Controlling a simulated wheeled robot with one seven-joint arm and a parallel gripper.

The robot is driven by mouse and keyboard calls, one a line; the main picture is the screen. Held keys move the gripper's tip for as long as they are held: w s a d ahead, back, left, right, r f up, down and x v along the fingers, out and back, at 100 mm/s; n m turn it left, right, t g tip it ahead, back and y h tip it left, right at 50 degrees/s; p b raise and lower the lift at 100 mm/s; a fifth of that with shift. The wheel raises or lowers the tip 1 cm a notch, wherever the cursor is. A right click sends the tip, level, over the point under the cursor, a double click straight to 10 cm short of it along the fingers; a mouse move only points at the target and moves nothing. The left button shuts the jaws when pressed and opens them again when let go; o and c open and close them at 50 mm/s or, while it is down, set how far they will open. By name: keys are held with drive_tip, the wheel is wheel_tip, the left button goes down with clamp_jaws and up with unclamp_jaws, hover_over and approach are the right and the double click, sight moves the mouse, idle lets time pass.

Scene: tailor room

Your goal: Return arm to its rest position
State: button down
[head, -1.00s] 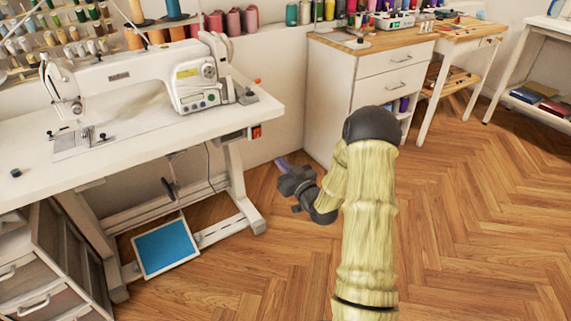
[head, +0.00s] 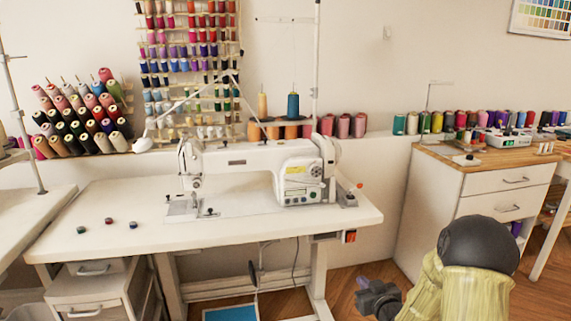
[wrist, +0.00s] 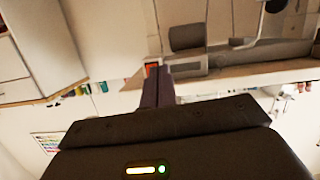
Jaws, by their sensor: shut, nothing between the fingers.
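My gripper (head: 362,283) is at the lower right of the head view, in front of the sewing table's right end and below its top. Its fingers point toward the upper left and look shut, with nothing held. In the wrist view the shut fingers (wrist: 158,86) show above the dark gripper body, and the room appears upside down. My arm, in a pale yellow sleeve with a dark round joint, is bent at the lower right of the head view. Its lower part is cut off by the frame's bottom edge.
A white sewing table (head: 115,222) carries a sewing machine (head: 250,170) and several small bobbins. A white drawer cabinet (head: 432,195) stands to the right, close behind my arm. Wooden floor (head: 350,297) shows between them. A blue pedal (head: 232,314) lies under the table.

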drive_tip(key=s+a+r+m+g+h, duration=0.1)
drive_tip(key=s+a+r+g, duration=0.2)
drive_tip(key=s, duration=0.6)
drive_tip(key=s+a+m+g+h+p, duration=0.1)
drive_tip(key=s+a+g, duration=0.1)
drive_tip(key=s+g, duration=0.5)
drive_tip(key=s+a+r+m+g+h, duration=0.1)
drive_tip(key=s+a+r+g, duration=0.15)
drive_tip(key=s, duration=0.85)
drive_tip(key=w+p+v, duration=0.3)
drive_tip(key=p+v, duration=1.4)
drive_tip(key=p, duration=0.1)
drive_tip(key=w+d+r+p+v, duration=0.1)
drive_tip(key=w+p+v, duration=0.3)
drive_tip(key=p+v, duration=1.3)
drive_tip(key=shift+s+a+r+p, duration=0.15)
drive_tip(key=shift+r+p, duration=0.45)
drive_tip(key=shift+p, duration=0.2)
